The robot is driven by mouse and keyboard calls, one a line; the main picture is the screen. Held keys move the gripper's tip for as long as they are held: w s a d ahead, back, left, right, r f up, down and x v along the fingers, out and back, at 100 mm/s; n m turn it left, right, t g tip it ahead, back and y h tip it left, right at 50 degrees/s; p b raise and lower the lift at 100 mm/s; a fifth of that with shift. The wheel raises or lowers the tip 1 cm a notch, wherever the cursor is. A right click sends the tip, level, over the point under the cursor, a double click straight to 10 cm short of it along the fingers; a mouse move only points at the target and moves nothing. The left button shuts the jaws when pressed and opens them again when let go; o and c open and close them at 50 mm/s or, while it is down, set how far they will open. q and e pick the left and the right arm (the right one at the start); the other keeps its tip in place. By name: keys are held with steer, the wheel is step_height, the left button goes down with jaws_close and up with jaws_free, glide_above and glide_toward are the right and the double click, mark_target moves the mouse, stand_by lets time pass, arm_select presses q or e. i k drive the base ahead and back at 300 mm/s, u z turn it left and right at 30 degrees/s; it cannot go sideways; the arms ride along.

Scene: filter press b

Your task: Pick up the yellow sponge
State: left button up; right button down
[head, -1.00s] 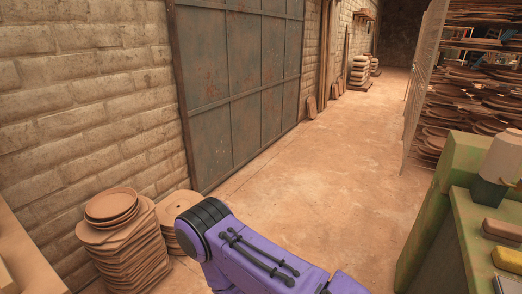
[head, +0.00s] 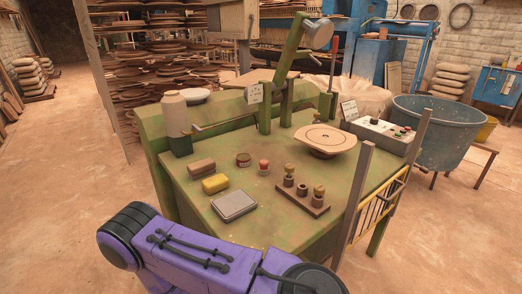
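The yellow sponge (head: 215,184) lies on the green worktable (head: 268,214), near its left side. It sits between a brown block (head: 201,167) behind it and a grey rectangular tray-like item (head: 235,205) in front of it. A purple arm of mine crosses the bottom of the head view, in front of the table and apart from the sponge. Neither gripper shows in the view.
A bottle-like container (head: 175,112) stands at the table's back left. A wooden rack with knobs (head: 301,196), a round plate on a pedestal (head: 325,138) and a control box (head: 378,134) are farther right. Upright posts and a yellow rail edge the table's right side.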

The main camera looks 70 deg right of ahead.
mark_target(216, 184)
steer(key=z, duration=0.1)
steer(key=i, duration=1.25)
steer(key=z, duration=3.4)
